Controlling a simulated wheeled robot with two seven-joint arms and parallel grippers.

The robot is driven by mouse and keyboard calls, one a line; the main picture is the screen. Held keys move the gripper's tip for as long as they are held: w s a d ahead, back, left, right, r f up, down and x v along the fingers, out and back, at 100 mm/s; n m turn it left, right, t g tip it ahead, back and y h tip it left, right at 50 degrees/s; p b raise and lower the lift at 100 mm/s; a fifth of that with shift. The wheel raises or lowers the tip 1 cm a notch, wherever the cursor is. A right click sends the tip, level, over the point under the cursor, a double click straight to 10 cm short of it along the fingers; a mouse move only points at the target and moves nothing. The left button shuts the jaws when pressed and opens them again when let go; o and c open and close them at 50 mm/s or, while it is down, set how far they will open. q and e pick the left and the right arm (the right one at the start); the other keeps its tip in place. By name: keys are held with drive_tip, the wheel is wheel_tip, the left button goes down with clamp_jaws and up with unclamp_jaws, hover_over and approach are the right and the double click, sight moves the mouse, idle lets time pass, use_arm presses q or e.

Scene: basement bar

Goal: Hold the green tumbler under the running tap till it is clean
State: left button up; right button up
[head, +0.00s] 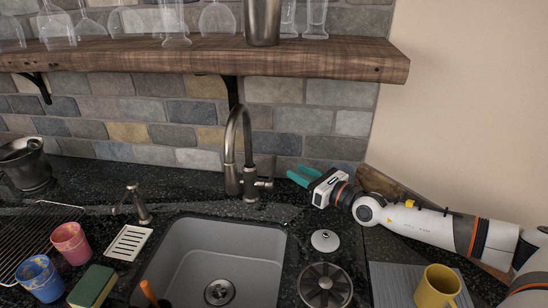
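The tap (231,140) is a tall, curved metal spout behind the grey sink (180,262), with a side lever at its base. I see no water coming from it. I see no green tumbler in this view. My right gripper (299,175) reaches in from the right, above the counter just right of the tap. Its two teal fingers are apart, with nothing visible between them. My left gripper is out of view.
A pink cup (70,243), a blue cup (40,278) and a green-yellow sponge (92,286) stand left of the sink. A yellow mug (437,288) stands on a grey mat (390,280) at right. A wooden shelf (200,57) with glasses overhangs the back.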

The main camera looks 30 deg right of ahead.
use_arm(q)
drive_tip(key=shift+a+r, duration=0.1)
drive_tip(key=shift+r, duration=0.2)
use_arm(e)
drive_tip(key=x, duration=1.1)
drive_tip(key=shift+a, duration=0.2)
